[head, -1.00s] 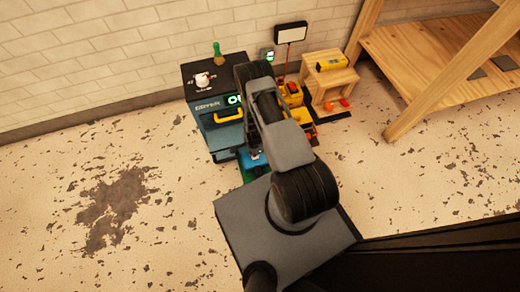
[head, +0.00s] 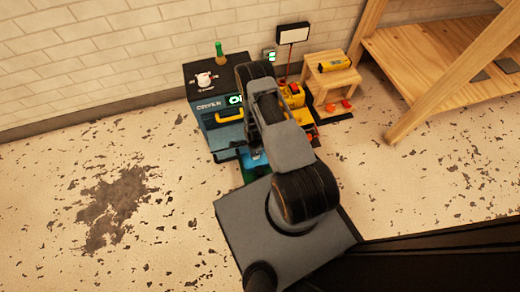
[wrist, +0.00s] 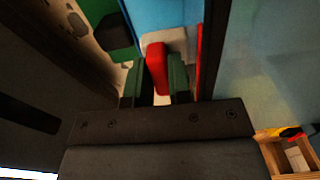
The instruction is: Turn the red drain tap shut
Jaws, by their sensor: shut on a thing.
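The red drain tap (wrist: 156,68) shows as an upright red bar in the wrist view, in front of a pale block at the foot of a blue surface. My gripper (wrist: 157,84) has its green-padded fingers on both sides of the bar and is shut on it. In the head view my arm covers the tap and the fingertips. The blue dryer cabinet (head: 222,140) with a dark top and a yellow handle stands behind my arm there. How far the tap is turned I cannot tell.
A red strip (wrist: 196,60) runs close to the right finger. A wooden stool (head: 332,80) with a yellow item on it and a wooden bench (head: 440,65) stand to the right. A green bottle (head: 219,50) stands on the cabinet. The floor at left is clear.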

